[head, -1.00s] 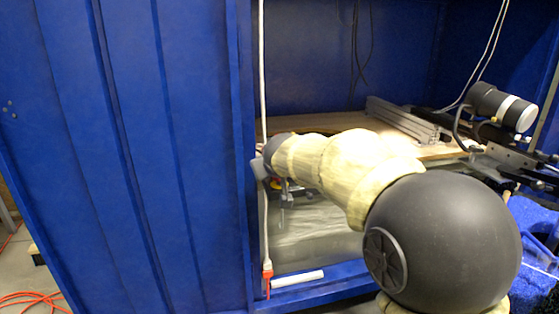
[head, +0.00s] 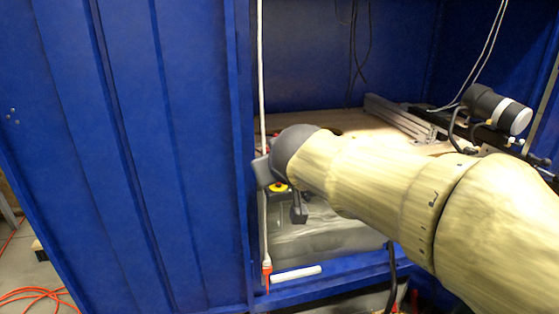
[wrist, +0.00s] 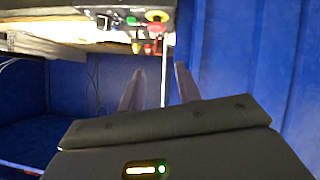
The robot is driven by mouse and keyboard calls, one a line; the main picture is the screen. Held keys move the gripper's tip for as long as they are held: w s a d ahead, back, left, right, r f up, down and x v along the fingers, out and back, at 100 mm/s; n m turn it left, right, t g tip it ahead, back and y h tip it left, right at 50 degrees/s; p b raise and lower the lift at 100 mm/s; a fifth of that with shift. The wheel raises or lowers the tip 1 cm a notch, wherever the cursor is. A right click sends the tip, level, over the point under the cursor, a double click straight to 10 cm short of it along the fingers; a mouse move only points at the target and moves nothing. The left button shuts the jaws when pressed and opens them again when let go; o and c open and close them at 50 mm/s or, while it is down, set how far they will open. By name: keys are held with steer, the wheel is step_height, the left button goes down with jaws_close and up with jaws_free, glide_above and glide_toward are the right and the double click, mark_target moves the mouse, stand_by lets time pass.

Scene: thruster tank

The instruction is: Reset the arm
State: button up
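My arm reaches from the lower right of the head view into the blue tank, with its dark wrist end near the left edge of the opening. My gripper (wrist: 158,76) shows in the wrist view with its two fingers apart and nothing held between them. A white cable with a red end (head: 266,275) hangs beside my wrist in the head view. In the wrist view a thin pale cable passes behind the finger gap. I cannot tell whether a finger touches it. The fingertips are not clear in the head view.
A yellow-ringed button (head: 278,187) is close to my wrist; it also shows in the wrist view (wrist: 157,16). A wooden board (head: 340,122) and metal rail (head: 400,118) lie behind my arm. A blue wall (head: 130,150) fills the left.

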steer(key=shift+f, duration=0.15)
steer(key=s+d+f+m+g+h+p, duration=0.1)
steer(key=s+d+f+m+g+p, duration=0.1)
steer(key=s+d+f+g+p, duration=0.5)
steer(key=s+d+f+m+g+p, duration=0.25)
steer(key=s+d+f+p, duration=0.2)
steer(key=s+f, duration=0.6)
step_height(320, 180, up, 36)
steer(key=w+p, duration=0.2)
steer(key=p, duration=3.4)
steer(key=shift+d, duration=0.15)
steer(key=shift+t, duration=0.25)
steer(key=shift+o, duration=0.3)
